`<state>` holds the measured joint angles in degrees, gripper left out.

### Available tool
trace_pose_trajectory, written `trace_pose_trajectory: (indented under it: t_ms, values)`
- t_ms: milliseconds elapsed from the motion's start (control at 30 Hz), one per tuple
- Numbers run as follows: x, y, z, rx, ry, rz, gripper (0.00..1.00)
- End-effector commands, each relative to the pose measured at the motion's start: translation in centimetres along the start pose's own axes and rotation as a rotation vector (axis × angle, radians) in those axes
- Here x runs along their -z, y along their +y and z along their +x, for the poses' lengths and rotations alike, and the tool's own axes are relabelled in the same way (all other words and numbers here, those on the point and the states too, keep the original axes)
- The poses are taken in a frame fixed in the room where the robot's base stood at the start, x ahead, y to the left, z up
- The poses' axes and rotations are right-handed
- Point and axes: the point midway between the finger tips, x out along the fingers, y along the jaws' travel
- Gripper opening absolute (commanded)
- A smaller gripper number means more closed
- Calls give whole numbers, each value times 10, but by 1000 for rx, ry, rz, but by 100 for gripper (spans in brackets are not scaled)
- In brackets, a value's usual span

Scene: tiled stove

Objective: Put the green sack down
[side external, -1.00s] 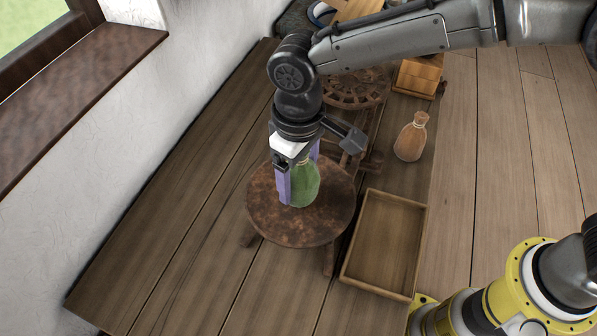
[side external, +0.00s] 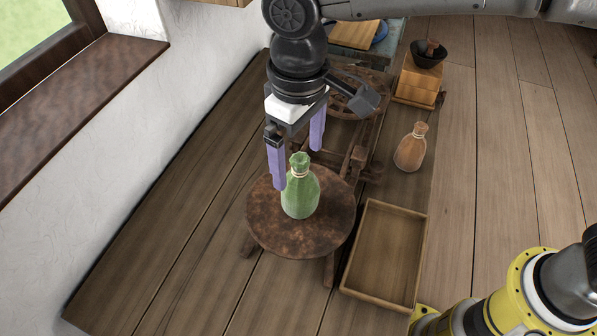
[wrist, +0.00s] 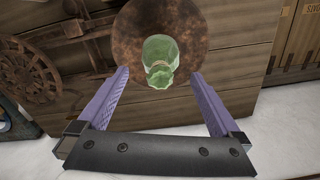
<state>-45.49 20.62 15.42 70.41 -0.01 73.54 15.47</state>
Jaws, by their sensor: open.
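The green sack (side external: 300,194) stands upright on a round brown stool (side external: 270,225), its tied neck upward. It also shows from above in the wrist view (wrist: 159,60), on the round stool top (wrist: 200,25). My gripper (side external: 297,168) is above and slightly behind the sack, with its purple fingers spread apart. In the wrist view my gripper (wrist: 158,82) is open and empty, with the sack between and just beyond the fingertips. The fingers do not touch the sack in that view.
An empty wooden tray (side external: 423,255) lies right of the stool. A brown sack (side external: 411,148) stands behind the tray. A spinning wheel (side external: 360,95) is behind the stool. A wooden box with a dark bowl (side external: 429,54) is at the back. A white wall is on the left.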

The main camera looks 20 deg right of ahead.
Motion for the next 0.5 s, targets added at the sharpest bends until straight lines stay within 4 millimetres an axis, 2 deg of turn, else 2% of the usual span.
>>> trace_pose_trajectory:
  t_ms: [100,200,500]
  values:
    - [0,0,-20,1,2,0,100]
    - [0,0,-30,0,1,0,100]
    - [0,0,-38,0,-1,0,100]
